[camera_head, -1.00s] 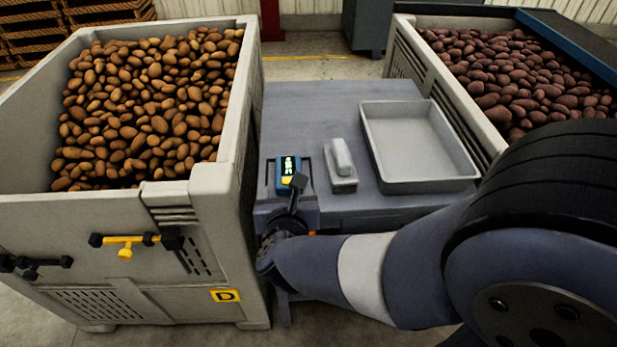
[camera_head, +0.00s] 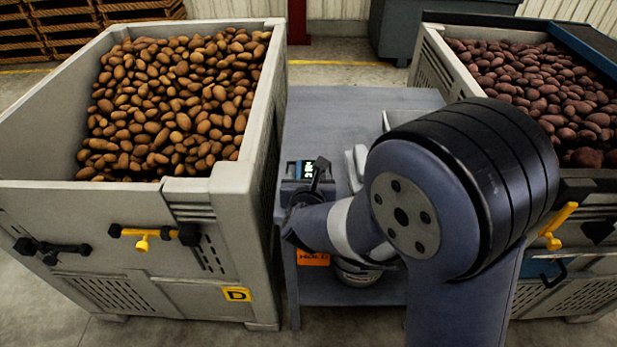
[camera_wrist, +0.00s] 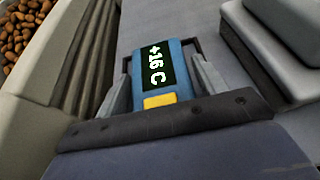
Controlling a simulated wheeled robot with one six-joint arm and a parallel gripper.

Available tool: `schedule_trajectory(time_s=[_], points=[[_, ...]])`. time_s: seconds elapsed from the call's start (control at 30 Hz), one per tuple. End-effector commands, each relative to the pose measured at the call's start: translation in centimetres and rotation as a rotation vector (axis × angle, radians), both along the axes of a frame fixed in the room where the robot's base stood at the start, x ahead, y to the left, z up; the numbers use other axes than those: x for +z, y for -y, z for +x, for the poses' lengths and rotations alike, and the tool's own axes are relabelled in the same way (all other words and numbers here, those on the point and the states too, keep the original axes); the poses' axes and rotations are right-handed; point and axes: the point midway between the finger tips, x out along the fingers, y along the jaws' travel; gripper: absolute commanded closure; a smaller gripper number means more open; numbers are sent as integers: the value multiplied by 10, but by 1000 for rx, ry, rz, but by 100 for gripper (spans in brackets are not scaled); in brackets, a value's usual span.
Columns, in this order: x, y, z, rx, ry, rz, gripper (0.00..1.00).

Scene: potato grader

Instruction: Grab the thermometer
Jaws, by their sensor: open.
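The thermometer (camera_wrist: 160,68) is a blue device with a dark display reading "+16 C" and a yellow patch at its near end. It lies on the grey table (camera_head: 345,105) beside the left crate. In the head view the thermometer (camera_head: 299,169) is partly hidden by my gripper (camera_head: 318,178). In the wrist view my gripper (camera_wrist: 160,85) is open, with one finger on each side of the thermometer. I cannot tell whether the fingers touch it.
A grey crate of brown potatoes (camera_head: 262,120) stands close on the left. A crate of reddish potatoes (camera_head: 432,62) stands on the right. A light grey block (camera_head: 354,162) and a tray (camera_head: 400,116), mostly hidden by my arm, are right of the thermometer.

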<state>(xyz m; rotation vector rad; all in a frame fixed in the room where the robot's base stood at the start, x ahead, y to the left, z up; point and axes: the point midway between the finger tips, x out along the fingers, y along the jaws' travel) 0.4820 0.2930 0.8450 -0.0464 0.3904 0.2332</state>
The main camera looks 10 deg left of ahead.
Motion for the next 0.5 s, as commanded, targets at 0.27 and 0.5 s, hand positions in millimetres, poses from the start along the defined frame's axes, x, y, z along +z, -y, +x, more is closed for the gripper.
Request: schedule_trajectory(time_s=[0.27,0.5], points=[[-2,-1,4,1,-1,1,33],[-2,-1,4,1,-1,0,50]])
